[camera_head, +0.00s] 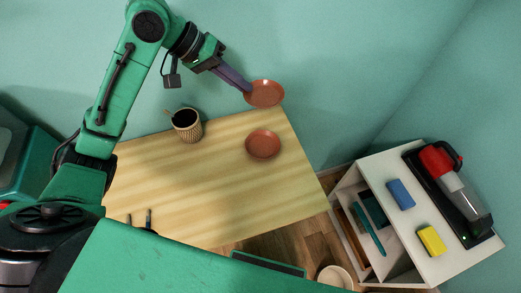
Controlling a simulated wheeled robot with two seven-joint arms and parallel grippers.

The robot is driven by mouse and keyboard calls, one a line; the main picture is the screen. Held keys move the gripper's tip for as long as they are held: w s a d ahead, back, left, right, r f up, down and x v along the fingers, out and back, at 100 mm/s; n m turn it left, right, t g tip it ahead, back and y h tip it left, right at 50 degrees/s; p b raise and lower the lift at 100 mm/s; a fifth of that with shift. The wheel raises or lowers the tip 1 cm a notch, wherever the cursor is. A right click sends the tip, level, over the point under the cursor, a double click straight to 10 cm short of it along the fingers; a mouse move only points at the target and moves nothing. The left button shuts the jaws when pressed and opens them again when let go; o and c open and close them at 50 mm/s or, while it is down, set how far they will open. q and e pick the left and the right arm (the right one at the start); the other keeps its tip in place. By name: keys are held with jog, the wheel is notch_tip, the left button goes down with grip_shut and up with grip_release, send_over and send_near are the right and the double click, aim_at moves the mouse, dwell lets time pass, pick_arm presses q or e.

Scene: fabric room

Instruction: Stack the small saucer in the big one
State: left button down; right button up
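One reddish-brown saucer (266,94) is at my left gripper's fingertips, beyond the table's back edge in the picture and seemingly raised. My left gripper (245,88) appears shut on that saucer's left rim. A second reddish-brown saucer (263,144) lies flat on the wooden table near its right side, apart from the first. The two look close in size, so I cannot tell surely which is the small one.
A patterned cup (188,132) with something sticking out stands at the table's (200,195) back. The table's middle is clear. At the right, a white shelf (395,235) holds a blue block (400,194), a yellow block (431,240) and a red-and-black appliance (450,185). A bowl (337,277) sits below.

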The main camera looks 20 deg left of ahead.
pick_arm(q)
jog(key=f+p, duration=0.2)
jog(key=f, duration=1.7)
jog(key=shift+s+f, duration=0.2)
pick_arm(e)
jog(key=shift+w+r, duration=0.3)
jog(key=shift+r, duration=0.55)
pick_arm(q)
jog(key=c, duration=1.3)
grip_release()
jog(key=shift+f, duration=0.1)
jog(key=b+v, duration=0.1)
jog(key=v, duration=1.1)
pick_arm(e)
jog(key=shift+w+f, duration=0.1)
jog(key=shift+f, duration=0.55)
